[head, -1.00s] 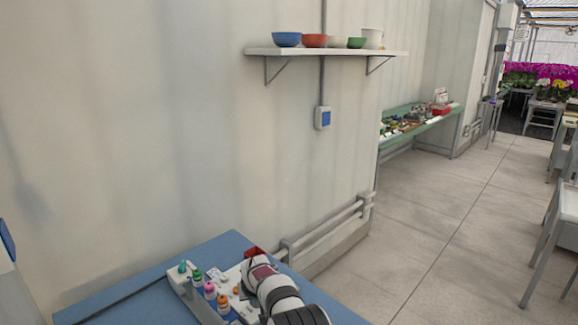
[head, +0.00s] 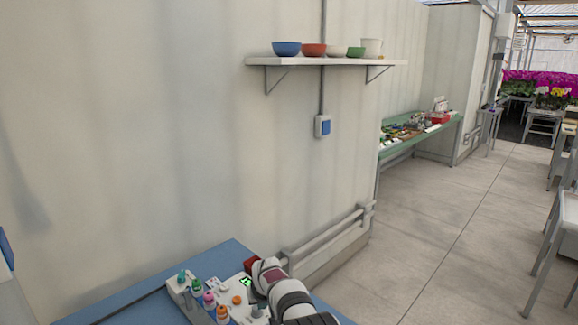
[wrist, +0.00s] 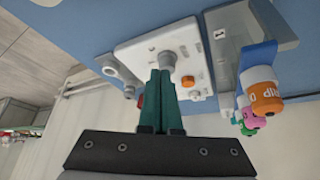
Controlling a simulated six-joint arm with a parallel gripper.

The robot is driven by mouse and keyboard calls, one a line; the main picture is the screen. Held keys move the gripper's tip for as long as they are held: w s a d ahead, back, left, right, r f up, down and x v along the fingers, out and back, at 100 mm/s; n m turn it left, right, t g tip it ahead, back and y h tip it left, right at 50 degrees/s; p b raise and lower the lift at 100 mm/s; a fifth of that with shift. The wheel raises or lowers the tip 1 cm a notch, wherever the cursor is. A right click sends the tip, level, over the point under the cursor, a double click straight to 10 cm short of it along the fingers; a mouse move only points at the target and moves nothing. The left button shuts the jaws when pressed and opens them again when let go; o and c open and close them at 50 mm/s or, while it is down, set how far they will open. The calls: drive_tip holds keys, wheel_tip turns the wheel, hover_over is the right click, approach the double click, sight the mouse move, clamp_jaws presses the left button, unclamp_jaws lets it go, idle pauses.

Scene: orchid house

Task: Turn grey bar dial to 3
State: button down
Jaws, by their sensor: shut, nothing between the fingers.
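A white control panel (wrist: 150,48) lies on the blue table. In the wrist view a grey knob (wrist: 167,60), likely the grey bar dial, stands on it just beyond my fingertips. Its pointer and numbers are too small to read. My gripper (wrist: 160,74) is shut and empty, its two dark green fingers together. The tips look very near or against the knob; I cannot tell if they touch. An orange button (wrist: 188,82) is right of the fingers.
A grey rack (head: 178,290) with several coloured-cap bottles stands beside the panel; an orange-capped bottle (wrist: 263,90) shows close in the wrist view. A red object (head: 251,263) is at the panel's far side. The wall lies behind the blue table (head: 228,252).

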sight(255, 317)
drive_tip(key=shift+f, duration=1.65)
drive_tip(key=shift+w+a, duration=0.25)
drive_tip(key=shift+s+a, duration=0.15)
drive_tip(key=shift+a, duration=0.1)
drive_tip(key=shift+s+a, duration=0.1)
drive_tip(key=shift+a, duration=0.4)
drive_tip(key=shift+s+r, duration=0.1)
drive_tip(key=shift+s, duration=0.3)
wheel_tip(255, 317, up, 6)
drive_tip(key=shift+f, duration=0.1)
